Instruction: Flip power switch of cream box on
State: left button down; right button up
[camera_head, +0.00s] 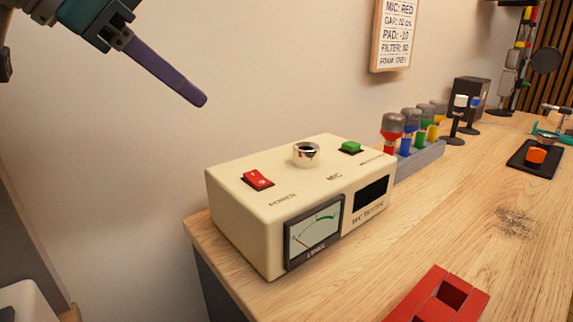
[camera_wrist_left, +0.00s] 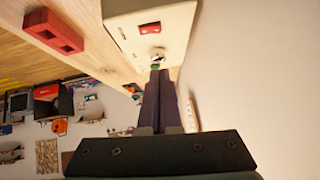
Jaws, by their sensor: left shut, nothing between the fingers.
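The cream box (camera_head: 285,215) stands on the near left corner of the wooden table. Its red power switch (camera_head: 257,179) is on the top face, above the word POWER. A silver knob (camera_head: 306,154) and a green button (camera_head: 350,147) are on the same face. My left gripper (camera_head: 200,99) is shut and empty, up and left of the box and apart from it. In the left wrist view the shut fingers (camera_wrist_left: 159,78) point toward the box, with the red switch (camera_wrist_left: 150,29) beyond their tips. My right gripper is not in view.
A grey rack (camera_head: 420,158) with several coloured microphones stands behind the box. A red block with square openings (camera_head: 440,297) lies at the front of the wooden table (camera_head: 400,225). A black tray (camera_head: 530,158) is at the far right. A framed sign (camera_head: 391,35) hangs on the wall.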

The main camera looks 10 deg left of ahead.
pick_arm(q)
jog(key=shift+d, duration=0.2)
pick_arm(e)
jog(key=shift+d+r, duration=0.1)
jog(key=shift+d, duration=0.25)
pick_arm(q)
send_over(254, 171)
jog(key=s, duration=0.2)
jog(key=f, duration=0.7)
jog(key=shift+s+a+f, duration=0.15)
jog(key=shift+a, duration=0.05)
jog(key=f, duration=0.2)
jog(key=shift+a+f+b, duration=0.25)
jog(key=shift+f+b, duration=0.05)
jog(key=shift+f, duration=0.55)
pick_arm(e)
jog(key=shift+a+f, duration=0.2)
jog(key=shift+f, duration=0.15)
pick_arm(q)
jog(key=shift+a+f, duration=0.1)
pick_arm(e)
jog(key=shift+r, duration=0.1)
pick_arm(q)
jog(key=shift+f, duration=0.2)
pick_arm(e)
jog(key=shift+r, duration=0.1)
